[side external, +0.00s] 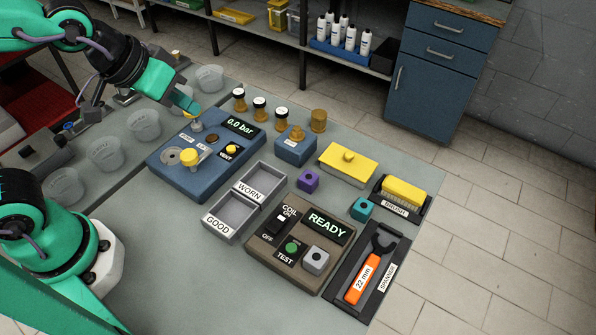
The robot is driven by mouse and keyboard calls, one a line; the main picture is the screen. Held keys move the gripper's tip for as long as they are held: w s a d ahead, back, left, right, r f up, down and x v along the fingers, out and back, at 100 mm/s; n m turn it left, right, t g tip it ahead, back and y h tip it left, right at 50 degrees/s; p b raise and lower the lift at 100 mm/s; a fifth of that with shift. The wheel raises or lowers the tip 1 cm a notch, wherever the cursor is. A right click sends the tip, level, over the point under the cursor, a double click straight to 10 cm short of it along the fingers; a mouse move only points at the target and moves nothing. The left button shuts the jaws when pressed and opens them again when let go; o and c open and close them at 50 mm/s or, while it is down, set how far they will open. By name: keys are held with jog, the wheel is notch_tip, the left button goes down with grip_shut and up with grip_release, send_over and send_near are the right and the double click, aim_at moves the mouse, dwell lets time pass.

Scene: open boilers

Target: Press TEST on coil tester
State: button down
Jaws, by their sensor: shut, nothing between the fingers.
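The coil tester (262,244) is a brown box on the grey bench, right of centre in the side external view. Its display (327,224) reads READY. The round green TEST button (292,247) is uncovered on its front part, beside the COIL ON/OFF switch (281,221). A grey cube-shaped coil (316,260) with a hole in its top sits on the tester, right of the button. My gripper (188,106) is shut and empty, pointing down over the blue pressure unit, up and left of the tester and well away from the button.
The blue pressure unit (165,163) shows 0.0 bar. WORN (259,181) and GOOD (228,216) trays stand between it and the tester. Purple (308,180) and teal (363,208) cubes lie behind the tester. Glass cups stand left.

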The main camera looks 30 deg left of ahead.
jog(key=d+f+h, duration=0.2)
jog(key=d+f, duration=0.2)
jog(key=d, duration=0.7)
jog(key=g+h, duration=0.1)
jog(key=h, duration=0.1)
send_over(287, 248)
notch_tip(287, 248, down, 4)
jog(key=shift+d+r+m, duration=0.1)
jog(key=shift+r+m, duration=0.05)
jog(key=shift+m, duration=0.15)
jog(key=shift+f, duration=4.4)
jog(key=shift+f, duration=0.2)
jog(key=shift+f, duration=0.2)
